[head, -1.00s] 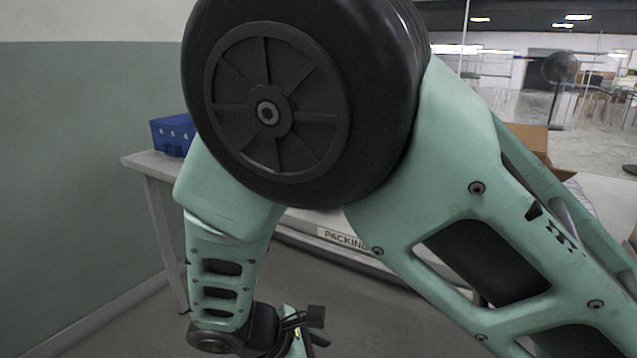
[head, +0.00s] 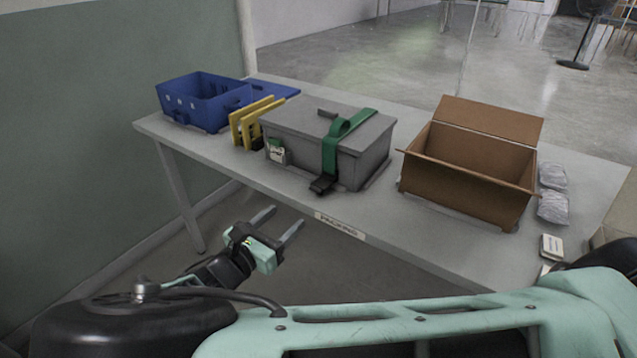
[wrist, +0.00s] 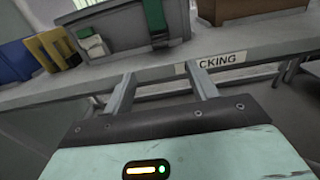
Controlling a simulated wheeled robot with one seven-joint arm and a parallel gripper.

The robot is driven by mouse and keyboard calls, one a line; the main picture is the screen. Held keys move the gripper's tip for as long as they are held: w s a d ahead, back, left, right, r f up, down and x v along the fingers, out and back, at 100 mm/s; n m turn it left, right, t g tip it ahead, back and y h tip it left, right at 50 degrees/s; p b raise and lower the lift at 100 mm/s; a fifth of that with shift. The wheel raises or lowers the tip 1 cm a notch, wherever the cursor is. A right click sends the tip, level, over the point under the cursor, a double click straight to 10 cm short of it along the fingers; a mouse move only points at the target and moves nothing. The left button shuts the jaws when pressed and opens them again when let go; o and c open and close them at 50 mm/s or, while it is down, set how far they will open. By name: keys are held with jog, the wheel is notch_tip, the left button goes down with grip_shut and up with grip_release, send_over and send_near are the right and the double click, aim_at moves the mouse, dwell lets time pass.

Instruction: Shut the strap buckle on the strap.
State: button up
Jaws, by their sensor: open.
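The green strap (head: 333,142) runs over the lid of a grey case (head: 366,143) on the table. Its dark buckle (head: 322,185) hangs low on the case's front side, near the table's front edge. In the head view I cannot tell whether the buckle is open. In the wrist view the strap end and buckle (wrist: 159,38) show small on the front of the case. My gripper (head: 278,222) is open and empty, in front of the table and below its top, apart from the buckle. Its two fingers (wrist: 164,88) point toward the table edge.
A blue bin (head: 203,100) and yellow frames (head: 247,124) stand left of the case. An open cardboard box (head: 462,176) stands right of it, with grey wrapped packs (head: 553,207) beyond. The table's front edge bears a PACKING label (head: 340,227).

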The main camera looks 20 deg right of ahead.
aim_at(315, 191)
jog(key=x, duration=1.4)
jog(key=shift+d+p, duration=0.15)
jog(key=shift+p, duration=0.15)
jog(key=c, duration=0.9)
